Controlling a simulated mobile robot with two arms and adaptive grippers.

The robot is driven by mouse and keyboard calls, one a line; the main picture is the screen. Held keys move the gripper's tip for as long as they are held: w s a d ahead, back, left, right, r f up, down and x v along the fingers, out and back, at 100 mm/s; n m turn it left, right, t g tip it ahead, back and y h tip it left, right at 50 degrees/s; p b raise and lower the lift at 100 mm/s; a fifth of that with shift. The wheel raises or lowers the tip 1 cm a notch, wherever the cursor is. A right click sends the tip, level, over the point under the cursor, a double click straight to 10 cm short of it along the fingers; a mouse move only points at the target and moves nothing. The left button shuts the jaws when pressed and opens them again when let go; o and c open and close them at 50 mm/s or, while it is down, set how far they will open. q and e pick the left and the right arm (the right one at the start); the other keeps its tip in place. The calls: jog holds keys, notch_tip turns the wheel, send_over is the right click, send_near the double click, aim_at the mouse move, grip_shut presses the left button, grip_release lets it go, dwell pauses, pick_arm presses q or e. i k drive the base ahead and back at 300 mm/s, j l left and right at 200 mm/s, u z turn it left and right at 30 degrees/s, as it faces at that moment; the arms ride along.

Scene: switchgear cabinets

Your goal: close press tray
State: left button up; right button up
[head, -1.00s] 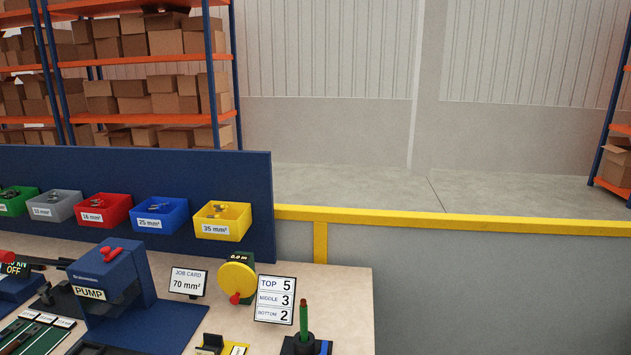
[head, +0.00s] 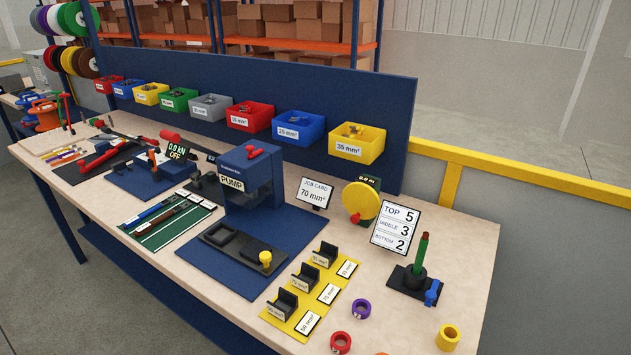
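The blue press (head: 250,182) with a PUMP label and a red knob on top stands on a blue base plate (head: 214,262) on the workbench. Its black tray (head: 240,248) sticks out from the front of the press, toward the near edge of the bench. The tray has a recess at its left part and a yellow knob (head: 265,257) at its right end. The tray looks pulled out. Neither of my grippers shows in the head view.
A yellow holder (head: 290,318) with black dies and size cards lies right of the tray. A green mat (head: 165,222) with tools lies left. Loose coloured rings, including a purple one (head: 361,308), lie at the front right. Coloured bins (head: 298,127) hang behind.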

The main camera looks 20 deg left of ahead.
aim_at(262, 258)
jog(key=j+u, duration=0.15)
jog(key=u, duration=1.05)
jog(key=i+j+u, duration=0.1)
jog(key=j, duration=0.3)
jog(key=i+j+u, duration=0.1)
jog(key=j, duration=0.3)
